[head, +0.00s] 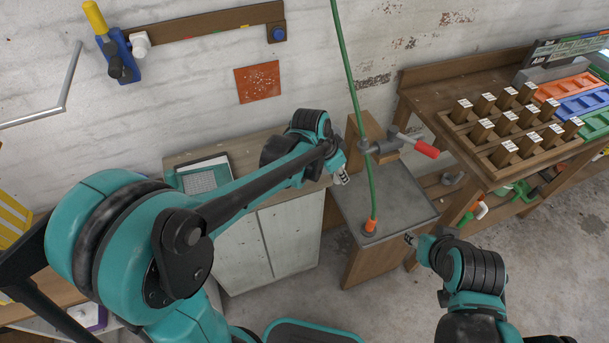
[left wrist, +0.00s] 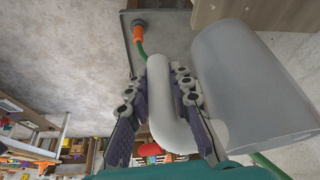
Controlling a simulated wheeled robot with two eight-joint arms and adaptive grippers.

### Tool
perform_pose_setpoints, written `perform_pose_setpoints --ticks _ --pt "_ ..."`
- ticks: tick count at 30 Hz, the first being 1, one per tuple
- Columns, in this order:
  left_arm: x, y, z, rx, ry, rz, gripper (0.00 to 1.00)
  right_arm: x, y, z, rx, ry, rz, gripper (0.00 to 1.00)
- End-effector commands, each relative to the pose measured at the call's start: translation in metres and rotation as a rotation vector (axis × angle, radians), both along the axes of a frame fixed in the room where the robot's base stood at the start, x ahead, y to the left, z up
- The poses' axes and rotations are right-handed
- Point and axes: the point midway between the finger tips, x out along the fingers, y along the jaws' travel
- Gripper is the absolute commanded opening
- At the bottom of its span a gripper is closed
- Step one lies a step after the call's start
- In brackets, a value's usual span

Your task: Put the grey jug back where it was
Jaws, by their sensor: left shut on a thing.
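The grey jug (left wrist: 245,90) is large in the left wrist view, a pale grey cylinder. Its white curved handle (left wrist: 168,115) lies between the fingers of my left gripper (left wrist: 157,85), which is shut on it. In the head view my left gripper (head: 342,179) hangs over the back left of the small grey-topped table (head: 405,208). I cannot make out the jug in the head view. My right gripper (head: 411,238) is by the table's front right edge, with no object seen in it; its opening is too small to judge.
A green hose (head: 352,90) runs down to an orange fitting (head: 370,225) on the small table. A clamp with a red handle (head: 425,148) stands at its back. A cabinet (head: 265,240) is to the left, a workbench with wooden blocks (head: 505,150) to the right.

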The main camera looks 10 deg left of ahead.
Motion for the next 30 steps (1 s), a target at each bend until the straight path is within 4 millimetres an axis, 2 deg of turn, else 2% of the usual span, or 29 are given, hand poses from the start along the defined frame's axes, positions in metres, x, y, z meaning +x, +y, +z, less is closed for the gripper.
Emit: perform_pose_setpoints --ticks 1,6,12,17,25,30 --pt "0.003 0.014 -0.011 -0.001 0.001 0.007 0.0 0.0 0.0 -0.008 0.0 0.0 0.0 0.4" --pt "0.007 0.055 -0.036 -0.001 -0.001 0.008 0.0 0.0 0.0 -0.021 0.0 0.0 0.0 0.4" --pt "0.011 0.086 -0.053 -0.001 -0.001 0.005 0.0 0.0 0.0 -0.03 0.0 0.0 0.0 0.4" --pt "0.011 0.092 -0.059 -0.001 0.0 0.002 0.0 0.0 0.0 -0.032 0.0 0.0 0.0 0.4" --pt "0.011 0.091 -0.096 -0.001 0.0 0.001 0.0 0.0 0.0 -0.051 0.0 0.0 0.0 0.4" --pt "0.011 0.091 -0.095 -0.001 0.0 0.002 0.0 0.0 0.0 -0.049 0.0 0.0 0.0 0.4"
